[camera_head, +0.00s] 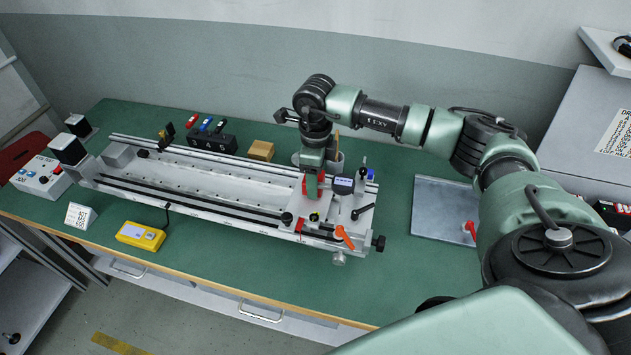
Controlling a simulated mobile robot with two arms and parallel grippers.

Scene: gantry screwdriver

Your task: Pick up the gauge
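A small dark unit with a blue-lit face (343,186) sits on the right end of the long metal bench fixture (215,196). I cannot tell for certain which of these is the gauge. My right arm reaches in from the right, and its gripper (313,186) points down at the fixture's right end, next to the blue-faced unit. Its fingers are too small and covered to read. My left gripper is not in view.
Coloured-handled tools stand in a black holder (213,140) behind the fixture, beside a cardboard-coloured box (261,151). A white control box (41,178) and a white marker stand (80,215) are at left. A grey plate (440,208) lies right. The front middle of the table is clear.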

